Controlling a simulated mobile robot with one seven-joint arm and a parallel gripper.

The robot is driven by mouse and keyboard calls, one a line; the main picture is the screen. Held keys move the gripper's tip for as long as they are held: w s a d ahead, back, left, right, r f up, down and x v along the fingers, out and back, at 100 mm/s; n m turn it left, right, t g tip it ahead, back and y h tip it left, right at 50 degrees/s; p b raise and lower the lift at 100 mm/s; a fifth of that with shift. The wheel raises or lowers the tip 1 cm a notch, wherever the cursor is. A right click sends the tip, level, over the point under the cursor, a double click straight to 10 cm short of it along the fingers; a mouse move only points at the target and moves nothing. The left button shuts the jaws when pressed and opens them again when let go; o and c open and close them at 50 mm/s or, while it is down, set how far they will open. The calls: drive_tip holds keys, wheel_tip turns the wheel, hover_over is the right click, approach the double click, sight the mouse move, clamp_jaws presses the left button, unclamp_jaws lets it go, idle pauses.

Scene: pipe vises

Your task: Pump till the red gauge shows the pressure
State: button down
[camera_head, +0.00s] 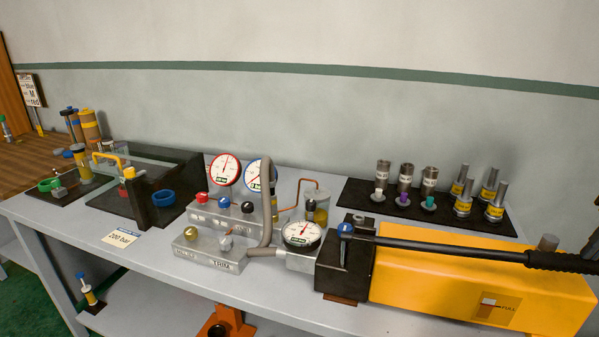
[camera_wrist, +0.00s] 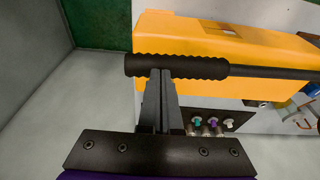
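The red-rimmed gauge (camera_head: 225,170) stands on the grey valve block in the head view, its needle near the top of the dial; its numbers are too small to read. The yellow pump (camera_head: 470,275) stands at the right end of the bench. Its black lever (camera_head: 440,246) runs rightward to a ribbed grip (camera_head: 565,262) cut by the frame edge. In the wrist view, my gripper (camera_wrist: 162,76) has its fingers close together, with nothing seen between them. Their tips meet the ribbed grip (camera_wrist: 178,66) near its end; the tips are hidden by it. A card (camera_head: 122,238) reads 200 bar.
A blue-rimmed gauge (camera_head: 260,174) and a black-rimmed gauge (camera_head: 302,234) stand nearby. Red, black and blue knobs sit on the valve block (camera_head: 226,217). Metal fittings stand on a black mat (camera_head: 345,198) behind the pump. A black fixture (camera_head: 120,205) fills the bench's left.

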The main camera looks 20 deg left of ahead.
drive_tip(key=r+p, duration=0.1)
drive_tip(key=r, duration=0.2)
drive_tip(key=r+p, duration=0.1)
drive_tip(key=shift+a+r+p, duration=0.25)
drive_tip(key=shift+p, duration=0.05)
wheel_tip(320, 180, up, 8)
drive_tip(key=a+p, duration=0.2)
drive_tip(key=shift+f+p, duration=0.25)
drive_tip(key=shift+p, duration=0.05)
